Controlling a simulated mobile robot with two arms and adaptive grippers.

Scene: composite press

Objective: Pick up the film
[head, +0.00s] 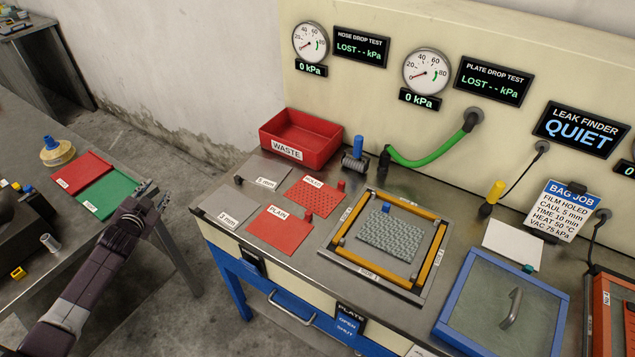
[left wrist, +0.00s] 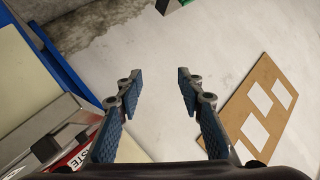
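Two red film sheets lie flat on the bench in the head view. The dotted, holed film (head: 314,200) lies behind the film labelled PLAIN (head: 280,234). Each has a small red tab at a corner. A job card (head: 558,211) reads "FILM HOLED". My left gripper (head: 148,190) is left of the bench, apart from both films. In the left wrist view the left gripper (left wrist: 160,88) is open with nothing between its fingers. Neither film can be made out there. My right gripper is not in view.
A red WASTE bin (head: 299,135) stands behind the films. Grey sheets (head: 229,206) lie left of them. A yellow-edged frame (head: 337,252) around a grey-green woven piece (head: 388,237) lies to the right.

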